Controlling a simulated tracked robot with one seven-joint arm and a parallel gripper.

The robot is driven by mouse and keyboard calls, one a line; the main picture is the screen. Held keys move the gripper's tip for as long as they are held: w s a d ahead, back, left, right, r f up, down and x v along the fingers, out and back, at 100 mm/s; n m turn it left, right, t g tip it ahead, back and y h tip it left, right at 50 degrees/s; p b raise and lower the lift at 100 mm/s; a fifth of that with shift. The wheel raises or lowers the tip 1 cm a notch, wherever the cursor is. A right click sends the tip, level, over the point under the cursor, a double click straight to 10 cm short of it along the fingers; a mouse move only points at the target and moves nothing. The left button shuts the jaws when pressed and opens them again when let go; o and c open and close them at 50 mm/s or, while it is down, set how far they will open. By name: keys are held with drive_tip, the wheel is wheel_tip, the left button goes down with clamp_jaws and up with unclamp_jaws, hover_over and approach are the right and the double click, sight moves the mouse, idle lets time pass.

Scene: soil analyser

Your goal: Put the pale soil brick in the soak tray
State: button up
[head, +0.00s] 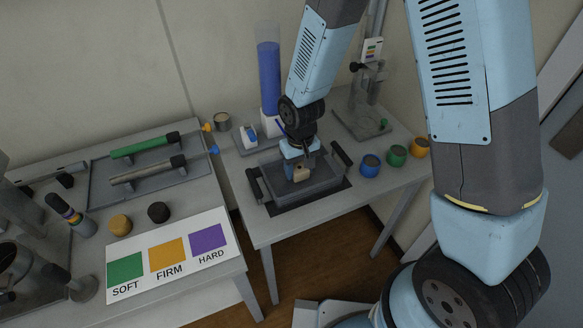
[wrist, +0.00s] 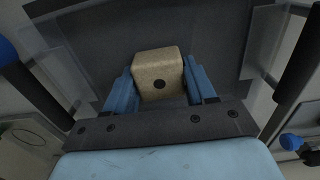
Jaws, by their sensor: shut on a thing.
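The pale soil brick (wrist: 158,72) is a tan block with a dark round spot on the face toward the wrist camera. My gripper (wrist: 160,88) is shut on it, with a blue finger on each side. In the head view the brick (head: 302,172) shows below my gripper (head: 300,170), over the inside of the grey soak tray (head: 322,186). The tray has dark handles at its two ends. In the wrist view the dark tray (wrist: 225,30) lies behind the brick. I cannot tell whether the brick touches the tray floor.
Blue, green and orange cups (head: 397,156) stand right of the tray. A tall blue cylinder (head: 269,75) and a stand (head: 368,110) are behind it.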

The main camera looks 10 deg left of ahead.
sight(300, 167)
drive_tip(key=shift+f, duration=0.2)
drive_tip(key=o, duration=1.2)
drive_tip(key=shift+c, duration=0.2)
wheel_tip(300, 167, up, 12)
drive_tip(key=shift+r, duration=0.15)
